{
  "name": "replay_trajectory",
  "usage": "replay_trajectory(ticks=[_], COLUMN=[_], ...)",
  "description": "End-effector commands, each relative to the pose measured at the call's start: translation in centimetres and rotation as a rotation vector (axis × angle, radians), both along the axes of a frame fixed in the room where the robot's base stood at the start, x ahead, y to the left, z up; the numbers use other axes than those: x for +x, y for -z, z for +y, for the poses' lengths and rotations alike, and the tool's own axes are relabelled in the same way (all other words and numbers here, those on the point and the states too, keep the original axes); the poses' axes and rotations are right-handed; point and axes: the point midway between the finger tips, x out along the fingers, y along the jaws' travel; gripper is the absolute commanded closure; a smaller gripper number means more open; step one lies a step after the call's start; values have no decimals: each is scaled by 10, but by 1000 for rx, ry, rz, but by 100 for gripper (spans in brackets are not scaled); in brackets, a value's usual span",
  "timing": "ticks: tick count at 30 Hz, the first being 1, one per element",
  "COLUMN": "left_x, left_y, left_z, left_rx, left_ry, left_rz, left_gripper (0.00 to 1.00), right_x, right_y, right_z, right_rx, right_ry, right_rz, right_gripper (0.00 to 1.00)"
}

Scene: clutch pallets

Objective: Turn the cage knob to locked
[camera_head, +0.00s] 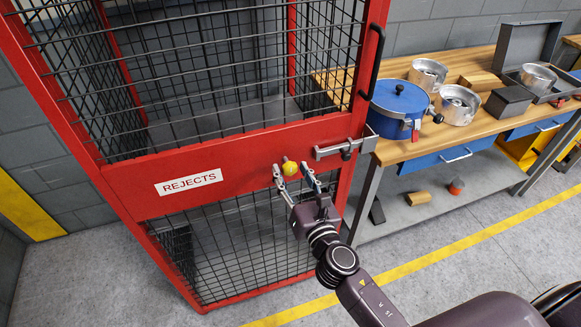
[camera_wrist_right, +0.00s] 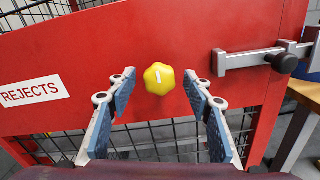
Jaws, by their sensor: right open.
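The yellow lobed cage knob (camera_head: 290,168) sits on the red cross panel of the cage door (camera_head: 240,160). My right gripper (camera_head: 294,174) is open in front of the door. In the wrist view its two fingers (camera_wrist_right: 158,84) stand apart, one on each side of the knob, with gaps to it. They do not touch the knob there. My left gripper is in neither view.
A grey slide bolt (camera_wrist_right: 250,59) with a dark handle is right of the knob. A white REJECTS label (camera_head: 188,182) is to its left. A workbench (camera_head: 400,148) with a blue pot (camera_head: 398,105) and metal parts stands close on the right. The floor in front is clear.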

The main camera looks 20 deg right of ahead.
Motion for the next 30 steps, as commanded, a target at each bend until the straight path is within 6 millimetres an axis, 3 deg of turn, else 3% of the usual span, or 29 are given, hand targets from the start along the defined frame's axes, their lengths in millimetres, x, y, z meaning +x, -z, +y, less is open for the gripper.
replay_trajectory(ticks=[4, 13, 24, 30], left_x=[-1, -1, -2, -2], left_y=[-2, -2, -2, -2], left_z=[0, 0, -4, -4], left_rx=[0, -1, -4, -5], left_ry=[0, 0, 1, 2], left_rz=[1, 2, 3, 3], left_gripper=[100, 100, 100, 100], right_x=[9, 11, 11, 11], right_y=[0, 0, 0, 0], right_z=[0, 1, 1, 1], right_rx=[1, 2, 2, 13], right_ry=[0, 0, 0, 0], right_rz=[0, 1, 1, 1], right_gripper=[53, 55, 95, 96])
